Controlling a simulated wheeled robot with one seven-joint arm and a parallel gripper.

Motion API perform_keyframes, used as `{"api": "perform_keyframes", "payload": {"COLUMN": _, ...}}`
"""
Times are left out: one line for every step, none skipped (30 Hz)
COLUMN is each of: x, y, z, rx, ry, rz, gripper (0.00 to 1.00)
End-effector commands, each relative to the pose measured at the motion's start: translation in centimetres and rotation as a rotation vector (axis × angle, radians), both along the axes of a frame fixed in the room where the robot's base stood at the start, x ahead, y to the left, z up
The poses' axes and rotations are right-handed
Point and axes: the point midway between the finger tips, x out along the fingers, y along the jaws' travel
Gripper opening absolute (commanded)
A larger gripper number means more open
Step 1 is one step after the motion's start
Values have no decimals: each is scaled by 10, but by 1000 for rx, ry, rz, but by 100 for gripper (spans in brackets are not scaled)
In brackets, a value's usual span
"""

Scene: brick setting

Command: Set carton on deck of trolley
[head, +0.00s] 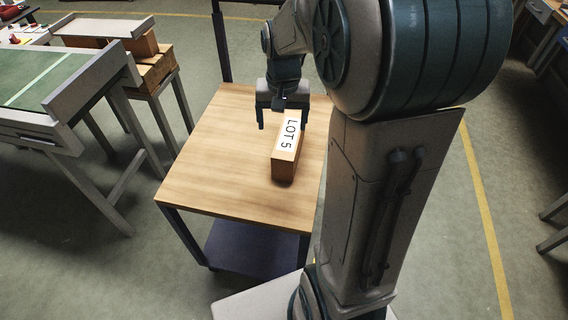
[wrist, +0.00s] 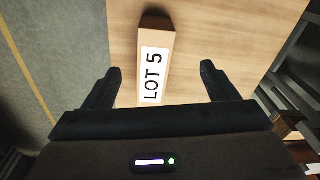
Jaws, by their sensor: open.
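The carton (head: 286,163) is a long brown box with a white "LOT 5" label on top. It rests on the light wooden deck of the trolley (head: 220,150), right of the deck's middle. My gripper (head: 283,118) is open at the carton's far end, pointing down, with one finger on each side. In the wrist view the carton (wrist: 157,35) lies between the spread fingers of my gripper (wrist: 160,72), with gaps on both sides. The carton's far end is hidden by my gripper.
A green-topped conveyor (head: 48,80) stands at the left. Beside it, a stand holds several brown boxes (head: 155,68). The trolley has a dark lower shelf (head: 250,247). The deck's left half is clear. Benches stand at the far right.

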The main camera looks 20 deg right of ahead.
Motion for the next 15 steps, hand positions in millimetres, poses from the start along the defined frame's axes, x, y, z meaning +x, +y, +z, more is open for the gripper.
{"api": "perform_keyframes", "payload": {"x": -13, "y": 7, "z": 7, "rx": -2, "ry": -14, "rz": 30, "gripper": 80}}
{"api": "perform_keyframes", "payload": {"x": -20, "y": 11, "z": 10, "rx": -3, "ry": -21, "rz": 49, "gripper": 80}}
{"api": "perform_keyframes", "payload": {"x": -30, "y": 16, "z": 13, "rx": -5, "ry": -29, "rz": 74, "gripper": 80}}
{"api": "perform_keyframes", "payload": {"x": -37, "y": 19, "z": 16, "rx": -6, "ry": -35, "rz": 92, "gripper": 80}}
{"api": "perform_keyframes", "payload": {"x": -45, "y": 23, "z": 18, "rx": -8, "ry": -41, "rz": 112, "gripper": 80}}
{"api": "perform_keyframes", "payload": {"x": -55, "y": 27, "z": 20, "rx": -10, "ry": -49, "rz": 135, "gripper": 80}}
{"api": "perform_keyframes", "payload": {"x": -62, "y": 30, "z": 22, "rx": -13, "ry": -55, "rz": 154, "gripper": 80}}
{"api": "perform_keyframes", "payload": {"x": -70, "y": 33, "z": 23, "rx": -15, "ry": -62, "rz": 173, "gripper": 80}}
{"api": "perform_keyframes", "payload": {"x": -80, "y": 37, "z": 24, "rx": -17, "ry": -70, "rz": 197, "gripper": 80}}
{"api": "perform_keyframes", "payload": {"x": -87, "y": 39, "z": 25, "rx": -20, "ry": -77, "rz": 217, "gripper": 80}}
{"api": "perform_keyframes", "payload": {"x": -95, "y": 42, "z": 26, "rx": -21, "ry": -82, "rz": 235, "gripper": 80}}
{"api": "perform_keyframes", "payload": {"x": -104, "y": 45, "z": 26, "rx": -25, "ry": -90, "rz": 258, "gripper": 80}}
{"api": "perform_keyframes", "payload": {"x": -111, "y": 48, "z": 26, "rx": -26, "ry": -96, "rz": 276, "gripper": 80}}
{"api": "perform_keyframes", "payload": {"x": -118, "y": 50, "z": 25, "rx": -28, "ry": -101, "rz": 292, "gripper": 80}}
{"api": "perform_keyframes", "payload": {"x": -125, "y": 52, "z": 25, "rx": -31, "ry": -107, "rz": 311, "gripper": 80}}
